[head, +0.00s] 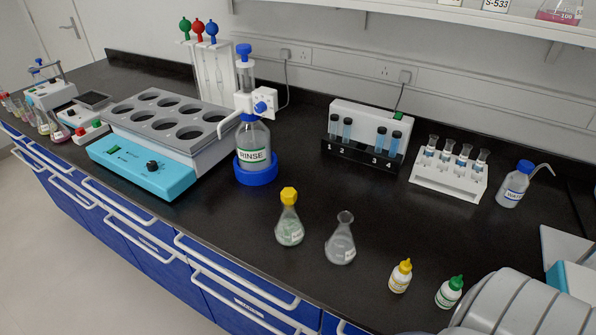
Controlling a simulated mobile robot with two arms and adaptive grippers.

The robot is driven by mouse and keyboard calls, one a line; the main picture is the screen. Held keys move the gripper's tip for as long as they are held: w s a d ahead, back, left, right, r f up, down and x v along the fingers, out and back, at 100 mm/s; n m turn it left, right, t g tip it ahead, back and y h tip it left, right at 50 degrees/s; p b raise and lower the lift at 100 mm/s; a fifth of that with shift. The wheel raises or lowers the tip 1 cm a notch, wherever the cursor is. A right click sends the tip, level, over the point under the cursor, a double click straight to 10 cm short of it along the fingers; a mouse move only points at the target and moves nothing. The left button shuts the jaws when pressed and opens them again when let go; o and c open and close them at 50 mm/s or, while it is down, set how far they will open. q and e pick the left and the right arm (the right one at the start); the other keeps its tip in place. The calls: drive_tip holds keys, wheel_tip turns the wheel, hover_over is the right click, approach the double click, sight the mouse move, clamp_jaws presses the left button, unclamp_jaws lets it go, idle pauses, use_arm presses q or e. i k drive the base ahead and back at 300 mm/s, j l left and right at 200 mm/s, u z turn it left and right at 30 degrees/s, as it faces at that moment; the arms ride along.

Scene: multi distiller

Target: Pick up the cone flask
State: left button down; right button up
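Two cone-shaped flasks stand upright on the black bench top near its front edge. One flask (289,230) has a yellow stopper and some pale greenish content low inside. The other cone flask (340,246) is to its right, clear glass with an open neck and a small label. They stand apart from each other. Neither of my grippers shows in the head view. A grey rounded ribbed part at the bottom right appears to be my own arm.
A RINSE bottle (253,146) with a dispenser stands behind in a blue ring. A multi-well heater (140,174) is at left. Small yellow-capped (400,278) and green-capped (449,293) bottles stand right of the flasks. A vial rack (450,184) and wash bottle (512,187) are farther back.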

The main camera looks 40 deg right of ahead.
sight(289, 230)
drive_tip(key=z, duration=1.05)
